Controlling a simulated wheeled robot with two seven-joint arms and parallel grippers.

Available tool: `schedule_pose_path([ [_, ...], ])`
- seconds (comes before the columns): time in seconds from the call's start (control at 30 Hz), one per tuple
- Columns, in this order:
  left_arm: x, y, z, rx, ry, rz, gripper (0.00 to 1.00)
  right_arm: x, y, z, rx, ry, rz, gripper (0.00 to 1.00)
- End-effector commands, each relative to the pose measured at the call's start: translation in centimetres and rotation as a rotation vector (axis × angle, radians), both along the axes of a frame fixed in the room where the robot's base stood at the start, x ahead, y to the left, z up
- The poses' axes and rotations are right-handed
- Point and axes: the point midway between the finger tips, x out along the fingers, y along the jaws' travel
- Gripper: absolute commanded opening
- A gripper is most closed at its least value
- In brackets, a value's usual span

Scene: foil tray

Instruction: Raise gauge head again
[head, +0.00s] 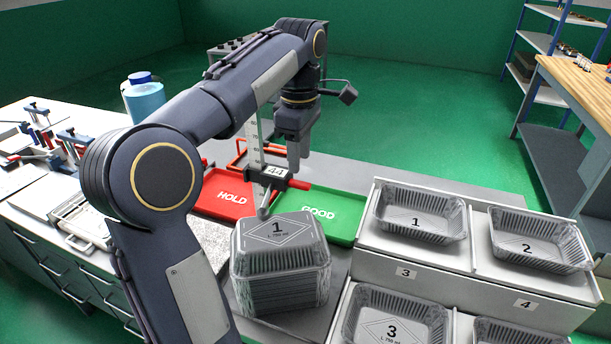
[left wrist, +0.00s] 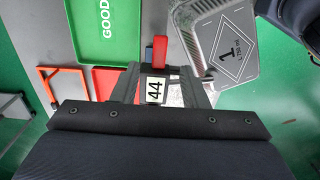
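The gauge head (head: 275,171) is a dark block with a white "44" display and a red handle (head: 298,184). It sits on an upright scale column (head: 253,145), low and near the top of the foil tray stack (head: 280,265). My left gripper (head: 294,168) points down just above and beside the head. In the left wrist view its two fingers (left wrist: 160,75) stand apart, with the "44" display (left wrist: 154,90) and red handle (left wrist: 160,52) showing between them. I see no clear contact. My right gripper is not in view.
A red HOLD tray (head: 225,190) and a green GOOD tray (head: 335,212) lie behind the stack. A grey rack (head: 390,254) with numbered foil trays stands at right. A bench with clamps and a blue-filled bottle (head: 143,98) is at left.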

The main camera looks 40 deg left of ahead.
Motion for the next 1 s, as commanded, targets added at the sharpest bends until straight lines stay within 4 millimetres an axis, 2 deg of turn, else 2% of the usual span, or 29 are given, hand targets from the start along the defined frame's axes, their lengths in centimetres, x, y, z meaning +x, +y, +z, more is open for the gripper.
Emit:
schedule_pose_path([
  [0.03, -0.1, 0.0, -1.2, -0.001, 0.003, 0.0, 0.4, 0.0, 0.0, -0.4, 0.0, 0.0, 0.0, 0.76],
  [0.1, -0.1, 0.0, -2.4, -0.001, 0.002, -0.001, 0.4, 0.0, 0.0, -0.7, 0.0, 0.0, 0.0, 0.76],
  [0.3, 0.0, 0.0, -4.8, -0.001, 0.0, -0.003, 0.4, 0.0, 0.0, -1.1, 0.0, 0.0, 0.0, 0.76],
  [0.67, 0.0, 0.0, -5.4, -0.001, -0.003, -0.004, 0.4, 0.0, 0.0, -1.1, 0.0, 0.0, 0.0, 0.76],
  [1.0, 0.0, -0.1, -5.4, -0.001, -0.003, -0.004, 0.0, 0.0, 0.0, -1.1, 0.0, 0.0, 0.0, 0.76],
])
